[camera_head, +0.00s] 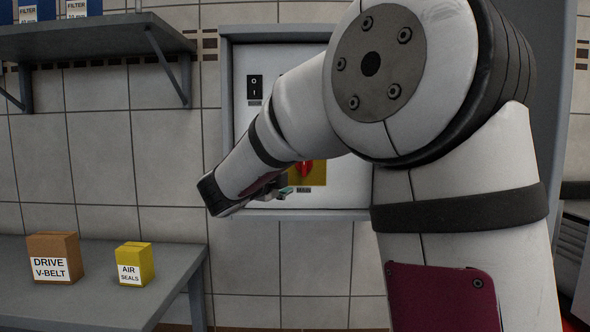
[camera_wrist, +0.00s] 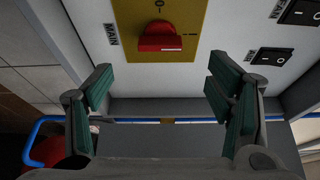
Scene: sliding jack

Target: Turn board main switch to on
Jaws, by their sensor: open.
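The main switch is a red rotary knob (camera_wrist: 160,38) on a yellow plate, beside the label MAIN. Marks 0 and I show on the plate, above the knob and to its right in the wrist view. I cannot tell for sure which mark the knob points at. In the head view the knob (camera_head: 304,169) is partly hidden by my arm. My gripper (camera_wrist: 160,88) is open and empty, its green-padded fingers spread to either side and a little below the knob in the wrist view, apart from it. In the head view my gripper (camera_head: 286,190) is just below left of the yellow plate.
The grey-framed board (camera_head: 345,205) hangs on a tiled wall. Black rocker switches (camera_wrist: 270,56) sit on it near the knob. A shelf (camera_head: 95,38) is at upper left. A table (camera_head: 120,302) holds a brown box (camera_head: 53,258) and a yellow box (camera_head: 134,264).

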